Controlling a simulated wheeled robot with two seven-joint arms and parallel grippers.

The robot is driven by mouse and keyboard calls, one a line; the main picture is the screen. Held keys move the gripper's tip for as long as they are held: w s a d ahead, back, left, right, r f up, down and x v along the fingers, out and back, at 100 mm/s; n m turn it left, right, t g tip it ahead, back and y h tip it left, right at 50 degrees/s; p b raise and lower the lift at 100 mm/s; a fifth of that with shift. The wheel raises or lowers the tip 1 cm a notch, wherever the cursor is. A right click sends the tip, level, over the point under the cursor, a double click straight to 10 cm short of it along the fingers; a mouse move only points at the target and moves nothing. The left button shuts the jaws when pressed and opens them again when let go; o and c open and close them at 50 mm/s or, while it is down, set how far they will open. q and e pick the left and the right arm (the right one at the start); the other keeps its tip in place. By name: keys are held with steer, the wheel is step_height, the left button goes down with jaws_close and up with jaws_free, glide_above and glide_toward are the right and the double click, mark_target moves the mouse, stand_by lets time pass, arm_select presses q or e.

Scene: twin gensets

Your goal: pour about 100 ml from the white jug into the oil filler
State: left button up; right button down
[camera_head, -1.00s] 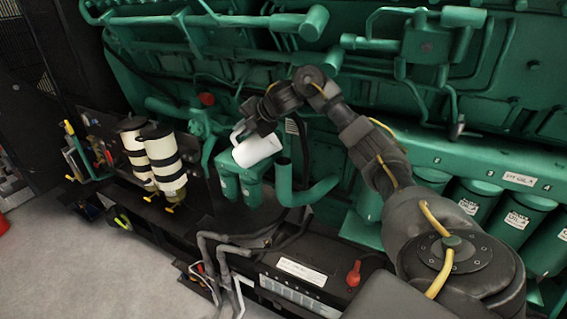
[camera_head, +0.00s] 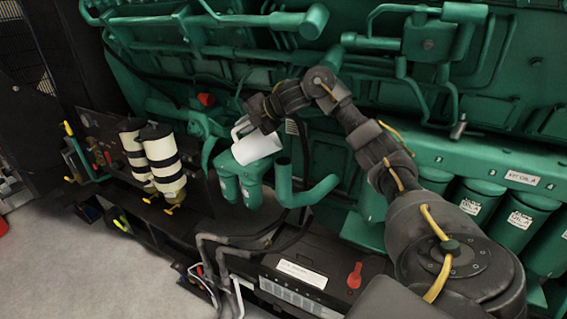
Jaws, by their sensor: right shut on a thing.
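The white jug (camera_head: 256,147) hangs tilted in front of the green engine, left of centre. My right gripper (camera_head: 258,120) is shut on it at its upper side; the fingertips are partly hidden. The jug's handle side points to the upper left. A green bent pipe (camera_head: 285,188) with an upturned end stands just below and to the right of the jug; I cannot tell for sure that it is the oil filler. The jug's lower right edge is close to the pipe's top. No liquid stream shows, and the jug's inside is hidden. My left gripper is not in view.
Two cream filters with black bands (camera_head: 164,165) stand to the left. A black battery box (camera_head: 300,270) with a red cap (camera_head: 355,275) is in front. Green engine pipes fill the back.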

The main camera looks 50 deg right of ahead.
steer(key=shift+s+d+r+t+b, duration=0.25)
steer(key=shift+r+t+b, duration=0.05)
steer(key=shift+r+b, duration=0.3)
stand_by(0.3)
steer(key=shift+s+d+r+t+y+b, duration=0.15)
steer(key=shift+t+y+b, duration=0.15)
steer(key=shift+y+b, duration=0.15)
stand_by(0.5)
steer(key=shift+r+b, duration=0.15)
steer(key=shift+b, duration=0.2)
steer(key=shift+s+d+r+m+t+y+b, duration=0.15)
steer(key=shift+r+m+t+y+b, duration=0.2)
steer(key=shift+b, duration=0.45)
stand_by(0.3)
steer(key=shift+r, duration=0.1)
